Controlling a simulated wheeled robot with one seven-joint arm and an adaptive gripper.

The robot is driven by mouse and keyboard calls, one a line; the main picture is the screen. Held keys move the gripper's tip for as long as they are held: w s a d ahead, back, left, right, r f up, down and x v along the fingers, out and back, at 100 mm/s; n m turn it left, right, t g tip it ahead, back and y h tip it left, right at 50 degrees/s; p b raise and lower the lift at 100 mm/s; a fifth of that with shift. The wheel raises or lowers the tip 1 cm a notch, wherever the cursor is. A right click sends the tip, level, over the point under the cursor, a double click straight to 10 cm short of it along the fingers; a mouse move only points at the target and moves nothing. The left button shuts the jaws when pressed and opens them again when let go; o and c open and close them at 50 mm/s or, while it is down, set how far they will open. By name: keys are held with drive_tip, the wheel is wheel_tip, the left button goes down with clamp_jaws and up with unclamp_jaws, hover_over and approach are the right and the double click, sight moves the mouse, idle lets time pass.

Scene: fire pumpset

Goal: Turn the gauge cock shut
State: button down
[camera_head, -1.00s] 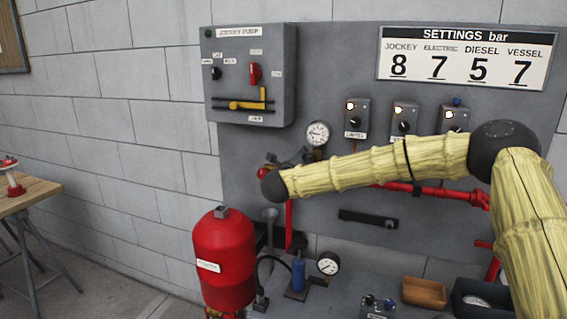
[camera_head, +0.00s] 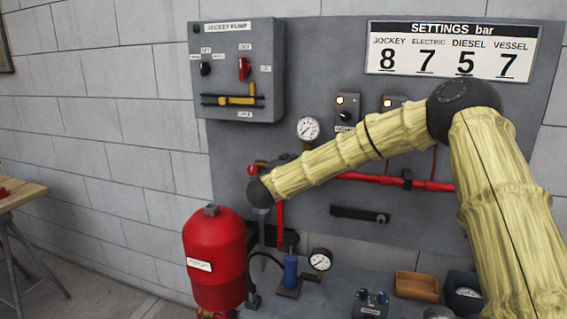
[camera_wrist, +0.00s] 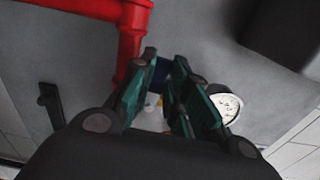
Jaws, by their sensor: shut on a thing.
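The pressure gauge (camera_head: 308,129) is on the grey panel in the head view, right of the jockey pump box. It also shows in the wrist view (camera_wrist: 228,104), right of my fingers. My gripper (camera_wrist: 165,60) has its teal fingers close together around a small dark blue part (camera_wrist: 162,72), which looks like the gauge cock's handle. Small brass and pale bits show between the fingers below it. The cock's angle cannot be made out.
A red pipe (camera_wrist: 130,42) runs close to my fingertips in the wrist view. A red tank (camera_head: 214,262) stands below my wrist. The jockey pump box (camera_head: 238,75) is at upper left. A second gauge (camera_head: 320,260) and a brown tray (camera_head: 416,286) are lower down.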

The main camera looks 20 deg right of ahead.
drive_tip(key=shift+f+n, duration=0.3)
drive_tip(key=c, duration=1.4)
unclamp_jaws()
drive_tip(key=shift+a+r, duration=0.1)
drive_tip(key=v, duration=1.2)
